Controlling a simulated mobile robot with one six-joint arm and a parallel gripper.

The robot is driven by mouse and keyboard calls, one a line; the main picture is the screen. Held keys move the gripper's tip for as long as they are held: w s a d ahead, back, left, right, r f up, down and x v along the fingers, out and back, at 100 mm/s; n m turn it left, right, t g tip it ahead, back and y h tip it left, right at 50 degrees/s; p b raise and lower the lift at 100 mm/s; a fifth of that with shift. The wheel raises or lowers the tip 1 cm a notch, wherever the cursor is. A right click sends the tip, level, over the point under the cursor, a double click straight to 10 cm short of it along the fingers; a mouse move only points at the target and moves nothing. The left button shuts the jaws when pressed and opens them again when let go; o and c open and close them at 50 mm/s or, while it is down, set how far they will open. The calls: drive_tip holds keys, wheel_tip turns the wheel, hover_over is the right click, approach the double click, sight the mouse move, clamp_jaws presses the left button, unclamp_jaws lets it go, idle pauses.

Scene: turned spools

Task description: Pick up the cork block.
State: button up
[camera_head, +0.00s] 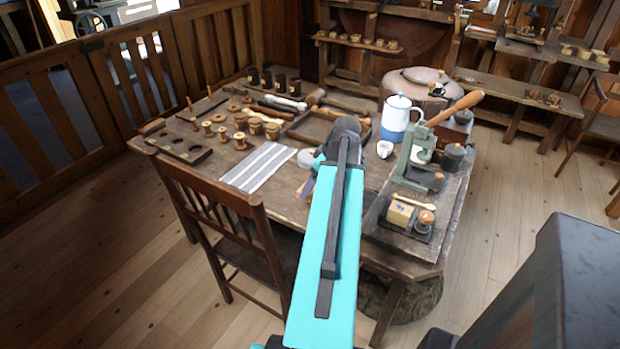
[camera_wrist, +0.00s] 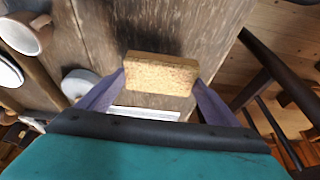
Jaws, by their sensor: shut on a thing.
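The cork block (camera_wrist: 160,76) is a tan, speckled rectangular block in the wrist view. My gripper (camera_wrist: 159,86) is shut on it, with a purple finger against each short end. In the wrist view the wooden table (camera_wrist: 145,25) lies behind the block; I cannot tell how far above the table it is. In the head view my arm hides the block, and only a bit of a purple finger (camera_head: 307,187) shows beside the arm.
A striped cloth (camera_head: 258,167) and wooden spools (camera_head: 240,141) are left of my arm. A white-and-blue pot (camera_head: 400,115), a cup (camera_head: 385,149) and a green press (camera_head: 415,155) stand to the right. A chair (camera_head: 225,215) is at the table's near left edge.

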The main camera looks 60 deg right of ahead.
drive_tip(key=s+a, duration=0.2)
drive_tip(key=s, duration=0.1)
drive_tip(key=s+a+b, duration=0.1)
drive_tip(key=s, duration=0.1)
drive_tip(key=shift+a+r, duration=0.25)
drive_tip(key=shift+a, duration=0.1)
drive_tip(key=shift+s+f+b, duration=0.1)
drive_tip(key=shift+b, duration=0.35)
drive_tip(key=s+b, duration=0.1)
drive_tip(key=b, duration=0.3)
drive_tip(key=shift+a, duration=0.3)
drive_tip(key=shift+s+a+b, duration=0.35)
drive_tip(key=shift+b, duration=0.65)
drive_tip(key=shift+s+r, duration=0.1)
drive_tip(key=shift+r, duration=0.2)
drive_tip(key=o, duration=0.4)
drive_tip(key=c, duration=0.3)
drive_tip(key=shift+r, duration=0.1)
